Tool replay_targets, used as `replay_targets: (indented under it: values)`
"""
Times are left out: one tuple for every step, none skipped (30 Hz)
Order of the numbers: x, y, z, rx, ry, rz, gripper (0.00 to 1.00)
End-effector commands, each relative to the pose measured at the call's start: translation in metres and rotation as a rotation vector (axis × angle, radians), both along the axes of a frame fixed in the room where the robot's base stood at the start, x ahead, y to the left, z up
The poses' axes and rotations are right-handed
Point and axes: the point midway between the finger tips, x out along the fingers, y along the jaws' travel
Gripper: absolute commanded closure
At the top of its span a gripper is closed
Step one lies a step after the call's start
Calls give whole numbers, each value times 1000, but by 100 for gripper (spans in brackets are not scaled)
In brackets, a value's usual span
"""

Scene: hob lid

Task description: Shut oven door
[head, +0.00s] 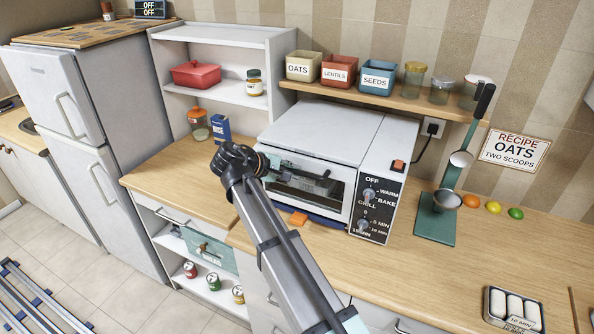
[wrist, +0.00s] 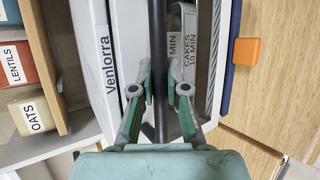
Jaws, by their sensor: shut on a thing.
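The white toaster oven (head: 340,135) stands on the wooden counter, its front facing me. Its glass door (head: 310,195) looks upright or nearly so; I cannot tell whether it sits flush with the body. In the wrist view my gripper (wrist: 159,88) has its two green-grey fingers shut on the dark bar handle (wrist: 158,30) of the door. In the head view my arm and wrist hide the door's left part and much of the handle.
An orange block (head: 298,218) lies on the counter before the oven, by a blue edge under it. A green stand with a ladle (head: 437,225) is to the right. A shelf with oats (head: 303,66), lentils and seeds boxes runs above. A blue packet (head: 220,128) stands left.

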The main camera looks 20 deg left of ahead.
Motion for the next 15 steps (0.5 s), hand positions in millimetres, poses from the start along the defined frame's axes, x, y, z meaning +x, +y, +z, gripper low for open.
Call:
replay_targets:
  values:
    - [1,1,2,-1,-1,1,100]
    - [1,1,2,-1,-1,2,100]
    - [1,1,2,-1,-1,2,100]
    - [1,1,2,-1,-1,2,100]
    - [1,1,2,-1,-1,2,100]
    - [2,1,2,-1,-2,2,100]
    - [2,1,2,-1,-2,2,100]
    - [2,1,2,-1,-2,2,100]
    - [2,1,2,-1,-3,2,100]
    - [2,1,2,-1,-3,2,100]
    - [2,1,3,-1,-3,2,100]
    - [2,1,3,-1,-5,2,83]
    - [2,1,3,0,-5,3,75]
    - [2,1,3,0,-5,3,75]
    - [2,1,3,0,-5,3,75]
